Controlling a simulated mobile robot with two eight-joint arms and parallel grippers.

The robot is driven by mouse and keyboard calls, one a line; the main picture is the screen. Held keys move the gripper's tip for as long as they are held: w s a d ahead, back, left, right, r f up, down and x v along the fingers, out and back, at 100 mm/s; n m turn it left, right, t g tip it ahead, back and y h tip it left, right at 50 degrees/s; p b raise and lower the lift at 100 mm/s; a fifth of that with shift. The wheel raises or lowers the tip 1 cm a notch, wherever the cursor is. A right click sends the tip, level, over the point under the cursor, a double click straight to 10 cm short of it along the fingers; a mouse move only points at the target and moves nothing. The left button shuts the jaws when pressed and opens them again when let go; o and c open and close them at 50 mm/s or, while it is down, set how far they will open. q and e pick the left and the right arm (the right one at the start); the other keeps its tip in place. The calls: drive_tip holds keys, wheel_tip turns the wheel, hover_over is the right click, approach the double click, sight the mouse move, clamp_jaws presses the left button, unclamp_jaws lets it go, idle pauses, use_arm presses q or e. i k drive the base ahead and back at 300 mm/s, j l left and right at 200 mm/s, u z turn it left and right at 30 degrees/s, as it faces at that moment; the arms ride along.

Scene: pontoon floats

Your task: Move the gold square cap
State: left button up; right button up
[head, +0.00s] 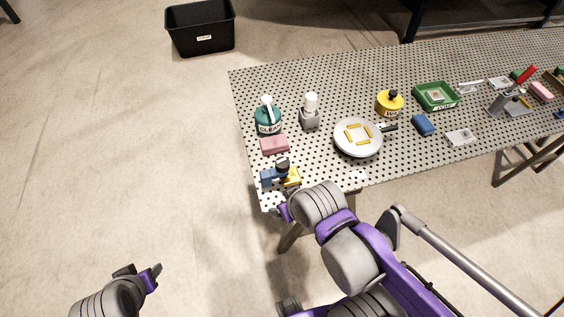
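A small gold piece (292,178), which looks like the gold square cap, is at the table's near left corner. It sits right beside a blue block (268,178) and a dark round knob (282,163). My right gripper (287,196) is just in front of the gold piece, at the table edge. My own wrist covers much of it, so I cannot tell whether it touches the piece or how its fingers stand. My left gripper (143,271) is open and empty, low over the floor, well left of the table.
The perforated table (345,88) holds a pink sponge (274,145), a teal bottle (268,120), a grey bottle (310,115), a white pan (358,149), a yellow jar (390,106) and a green tray (419,101). A black bin (201,42) stands on the floor behind.

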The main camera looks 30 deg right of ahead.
sight(294, 177)
drive_tip(key=j+z, duration=0.2)
drive_tip(key=j, duration=0.25)
drive_tip(key=k+j+z, duration=0.2)
drive_tip(key=j, duration=0.2)
drive_tip(key=k+j+z, duration=0.2)
drive_tip(key=j, duration=0.2)
drive_tip(key=i, duration=0.1)
